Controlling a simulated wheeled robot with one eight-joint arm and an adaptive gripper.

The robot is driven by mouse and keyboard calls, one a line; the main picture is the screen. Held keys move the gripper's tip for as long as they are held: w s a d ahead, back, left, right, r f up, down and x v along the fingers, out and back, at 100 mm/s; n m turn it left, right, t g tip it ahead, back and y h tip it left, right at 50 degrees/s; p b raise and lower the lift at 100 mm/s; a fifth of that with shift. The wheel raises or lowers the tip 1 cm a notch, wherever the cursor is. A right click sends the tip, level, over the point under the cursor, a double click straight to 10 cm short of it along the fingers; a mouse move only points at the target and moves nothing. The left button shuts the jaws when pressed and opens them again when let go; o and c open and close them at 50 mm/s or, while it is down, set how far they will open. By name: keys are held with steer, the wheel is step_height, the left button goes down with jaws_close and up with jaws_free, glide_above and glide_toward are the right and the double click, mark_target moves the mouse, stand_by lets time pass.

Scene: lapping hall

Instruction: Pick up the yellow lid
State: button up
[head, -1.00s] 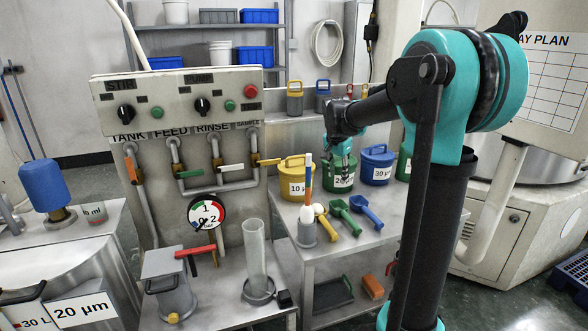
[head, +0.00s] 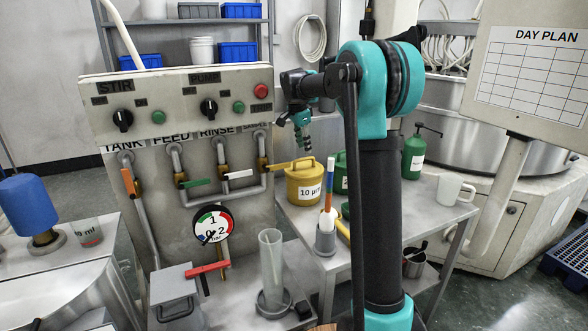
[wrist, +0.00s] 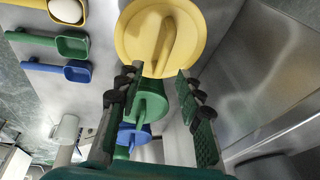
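The yellow lid (head: 303,164), with a raised handle across its top, sits on the yellow tub (head: 304,187) labelled "10 µm" on the metal table. In the wrist view the round yellow lid (wrist: 190,39) fills the top middle, seen from above. My gripper (head: 303,146) hangs just above the lid in the head view. In the wrist view my gripper (wrist: 158,73) is open and empty, its two fingers spread with tips near the lid's lower edge. The lid looks free of both fingers.
Green (wrist: 150,102) and blue (wrist: 134,134) lidded tubs stand in line beside the yellow one. Scoops (wrist: 70,45) lie to the left in the wrist view. A white mug (head: 454,188) stands at the table's right.

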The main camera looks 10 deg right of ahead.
mark_target(304, 159)
steer(key=shift+w+a+f, duration=0.1)
steer(key=shift+w+f, duration=0.15)
steer(key=shift+f, duration=0.35)
steer(key=shift+x, duration=3.15)
steer(key=shift+a, duration=0.15)
steer(key=shift+c, duration=0.5)
jaws_close()
